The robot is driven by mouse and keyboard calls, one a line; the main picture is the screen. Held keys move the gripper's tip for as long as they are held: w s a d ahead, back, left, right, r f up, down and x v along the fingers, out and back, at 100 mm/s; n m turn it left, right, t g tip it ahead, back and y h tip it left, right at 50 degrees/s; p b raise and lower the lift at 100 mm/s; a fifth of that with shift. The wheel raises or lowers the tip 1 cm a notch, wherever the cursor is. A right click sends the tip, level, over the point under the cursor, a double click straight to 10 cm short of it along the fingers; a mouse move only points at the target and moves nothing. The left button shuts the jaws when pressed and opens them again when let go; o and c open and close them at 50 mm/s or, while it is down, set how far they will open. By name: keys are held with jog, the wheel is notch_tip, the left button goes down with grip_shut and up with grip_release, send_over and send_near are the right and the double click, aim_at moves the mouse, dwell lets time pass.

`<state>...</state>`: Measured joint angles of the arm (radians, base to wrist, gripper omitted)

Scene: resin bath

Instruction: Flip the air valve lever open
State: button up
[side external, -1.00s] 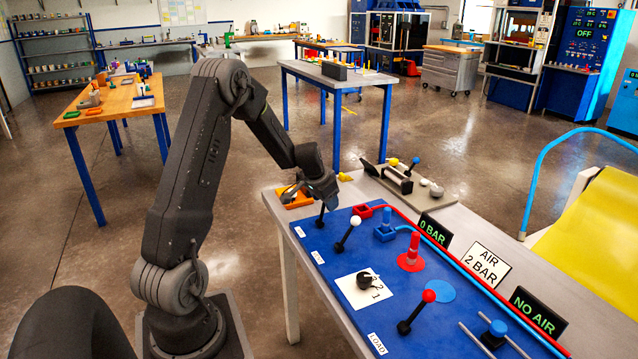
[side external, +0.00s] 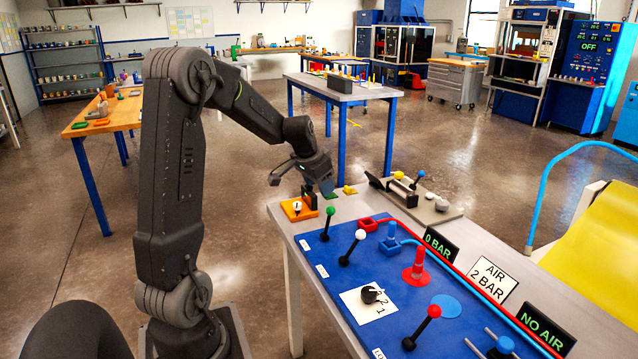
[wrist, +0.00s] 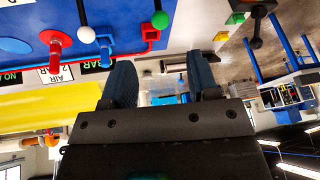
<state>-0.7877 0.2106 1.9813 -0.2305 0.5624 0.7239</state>
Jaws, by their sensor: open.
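The blue panel (side external: 322,268) carries several ball-topped levers. A green-knobbed lever (side external: 328,225) stands nearly upright at its far left end. A white-knobbed lever (side external: 353,247) and a red-knobbed lever (side external: 421,328) both lean right. The small labels beside the first two are unreadable, so I cannot tell which one is the air valve lever. The signs read "0 BAR" (side external: 443,247) and "NO AIR" (side external: 540,326). My gripper (side external: 302,184) is open and empty, above and beyond the green lever. In the wrist view the green knob (wrist: 160,19) lies clear of the fingers.
A red post (side external: 417,268), a small red tray (side external: 372,222) and a red-and-blue hose run line the panel.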

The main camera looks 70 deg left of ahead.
jog(key=shift+w, duration=0.1)
jog(key=n+g+h, duration=0.2)
jog(key=n+g, duration=0.2)
send_near(331, 209)
jog(key=shift+h, duration=0.3)
jog(key=f, duration=0.8)
jog(key=a+f, duration=0.1)
jog(key=f, duration=0.4)
jog(key=shift+w, duration=0.3)
grip_shut()
